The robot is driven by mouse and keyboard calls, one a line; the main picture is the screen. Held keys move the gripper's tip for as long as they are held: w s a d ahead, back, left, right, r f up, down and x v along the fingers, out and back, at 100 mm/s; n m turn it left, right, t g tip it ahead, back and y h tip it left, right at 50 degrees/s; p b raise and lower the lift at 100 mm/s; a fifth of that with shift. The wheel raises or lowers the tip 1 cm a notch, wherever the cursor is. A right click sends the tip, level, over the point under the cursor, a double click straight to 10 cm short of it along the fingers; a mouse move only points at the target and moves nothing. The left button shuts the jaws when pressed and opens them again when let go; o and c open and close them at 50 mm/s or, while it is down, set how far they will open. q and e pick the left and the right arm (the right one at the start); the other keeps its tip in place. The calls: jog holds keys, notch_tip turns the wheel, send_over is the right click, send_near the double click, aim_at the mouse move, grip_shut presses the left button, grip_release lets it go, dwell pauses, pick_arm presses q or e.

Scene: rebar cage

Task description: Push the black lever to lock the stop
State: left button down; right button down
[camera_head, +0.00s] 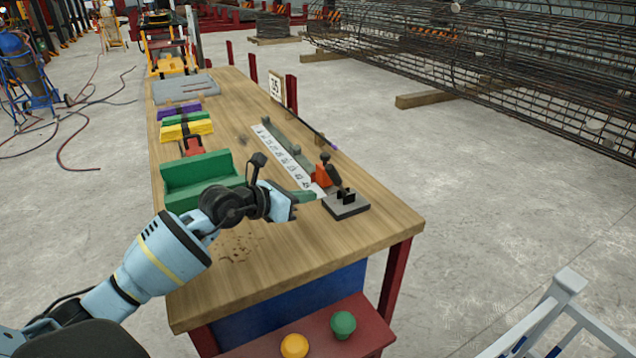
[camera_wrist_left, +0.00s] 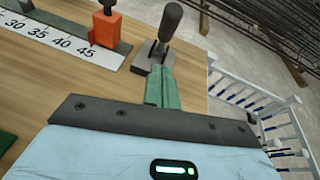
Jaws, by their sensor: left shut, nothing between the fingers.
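The black lever (camera_head: 334,175) stands tilted beside the orange stop (camera_head: 321,175) at the near end of the measuring rail. In the left wrist view the lever (camera_wrist_left: 168,24) rises from a small grey base, to the right of the orange stop (camera_wrist_left: 105,28). The stop has a dark knob on top and sits by the 45 end of the white scale (camera_wrist_left: 62,40). My left gripper (camera_head: 306,196) is shut and empty, just left of and nearer than the lever, apart from it. Its green fingers (camera_wrist_left: 160,88) point toward the lever's base. My right gripper is out of view.
A dark plate with black posts (camera_head: 346,205) lies right of my left gripper on the wooden table (camera_head: 330,245). A green angled block (camera_head: 185,178) stands behind my left wrist. Yellow (camera_head: 293,346) and green (camera_head: 343,324) buttons sit below the near edge. White railing (camera_head: 565,290) stands at right.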

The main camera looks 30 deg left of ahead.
aim_at(334, 167)
pick_arm(q)
jog(key=shift+w+d+r+p, duration=0.1)
jog(key=shift+w+d+r, duration=0.15)
jog(key=shift+w, duration=0.4)
jog(key=shift+w+d+r+p, duration=0.1)
jog(key=shift+w+d+r, duration=0.15)
jog(key=shift+w, duration=0.4)
jog(key=shift+w+d+r+p, duration=0.15)
jog(key=shift+w+r, duration=0.2)
jog(key=shift+w, duration=0.3)
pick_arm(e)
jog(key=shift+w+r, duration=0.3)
pick_arm(q)
jog(key=shift+r, duration=0.1)
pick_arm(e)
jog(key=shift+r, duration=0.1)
